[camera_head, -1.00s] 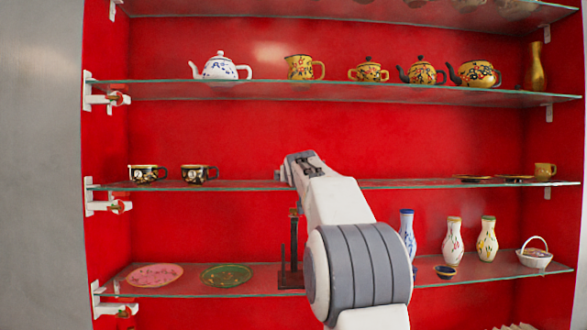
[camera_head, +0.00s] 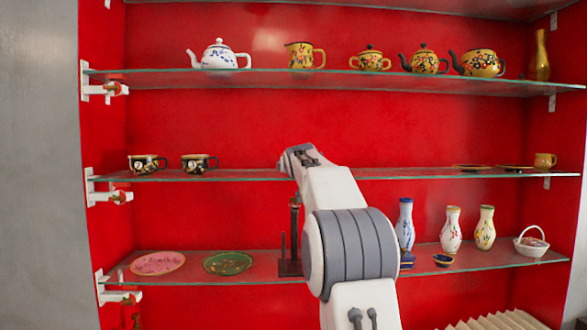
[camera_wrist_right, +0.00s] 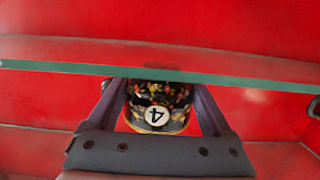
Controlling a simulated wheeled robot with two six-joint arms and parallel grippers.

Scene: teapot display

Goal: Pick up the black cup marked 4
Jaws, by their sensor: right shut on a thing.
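The black cup marked 4 (camera_wrist_right: 160,95) shows in the right wrist view, with a flower pattern and an upside-down 4 on a white disc. My right gripper (camera_wrist_right: 157,90) is shut on it, one finger along each side. A glass shelf edge (camera_wrist_right: 240,78) crosses the picture at the cup; I cannot tell whether the cup touches the shelf. In the head view my right gripper (camera_head: 298,154) is at the middle shelf (camera_head: 420,174), and the cup is hidden there. My left gripper is not in view.
Two black patterned cups (camera_head: 147,164) (camera_head: 199,163) stand left on the middle shelf. A white teapot (camera_head: 219,56) and several yellow pots stand on the shelf above. Plates (camera_head: 158,263), a dark stand (camera_head: 291,262) and vases (camera_head: 451,230) are below.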

